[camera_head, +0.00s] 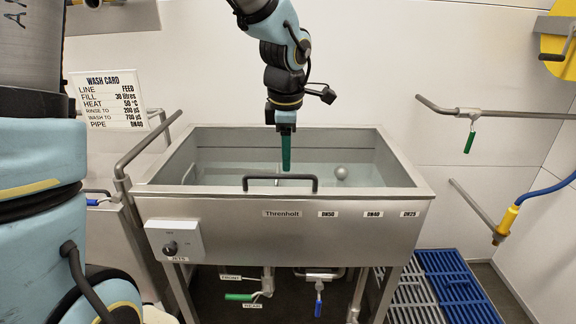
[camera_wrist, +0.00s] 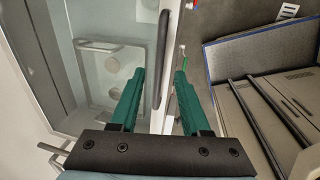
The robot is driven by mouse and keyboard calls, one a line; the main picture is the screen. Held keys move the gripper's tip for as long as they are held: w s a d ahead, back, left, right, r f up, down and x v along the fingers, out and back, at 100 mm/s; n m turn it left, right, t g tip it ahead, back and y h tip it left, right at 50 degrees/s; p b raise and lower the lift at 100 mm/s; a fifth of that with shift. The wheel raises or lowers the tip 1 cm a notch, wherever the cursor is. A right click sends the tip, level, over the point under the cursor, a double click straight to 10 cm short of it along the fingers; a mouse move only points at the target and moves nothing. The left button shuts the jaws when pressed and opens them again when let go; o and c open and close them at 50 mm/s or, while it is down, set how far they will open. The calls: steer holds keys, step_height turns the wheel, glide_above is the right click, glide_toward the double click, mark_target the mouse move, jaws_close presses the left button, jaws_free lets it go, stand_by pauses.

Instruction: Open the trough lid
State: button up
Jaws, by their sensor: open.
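The steel trough (camera_head: 300,222) stands in the middle of the head view, labelled Threnholt. A black bar handle (camera_head: 280,177) runs along its front rim. A pale, glassy surface (camera_head: 230,160) shows in the trough opening; I cannot tell how much of it is a clear lid. My gripper (camera_head: 286,168) points down over the front of the trough, with green fingers just above or behind the handle. In the wrist view my gripper (camera_wrist: 160,77) is open and empty, and the handle (camera_wrist: 162,55) lies lengthwise between the fingertip lines, apparently untouched.
A grey ball (camera_head: 341,172) shows inside the trough. A knob box (camera_head: 174,240) sits on the front left, and green-handled (camera_head: 240,296) and blue-handled (camera_head: 318,304) valves hang below. A rail (camera_head: 140,148) bends along the left side. Wall pipes (camera_head: 490,113) and blue floor grating (camera_head: 455,285) are at right.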

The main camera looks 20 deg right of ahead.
mark_target(286, 175)
steer(key=shift+w+d+f, duration=0.1)
steer(key=shift+w+f, duration=0.1)
steer(key=shift+f, duration=0.95)
steer(key=shift+w+d+f, duration=0.1)
steer(key=shift+w+f, duration=0.1)
steer(key=shift+f, duration=0.95)
jaws_close()
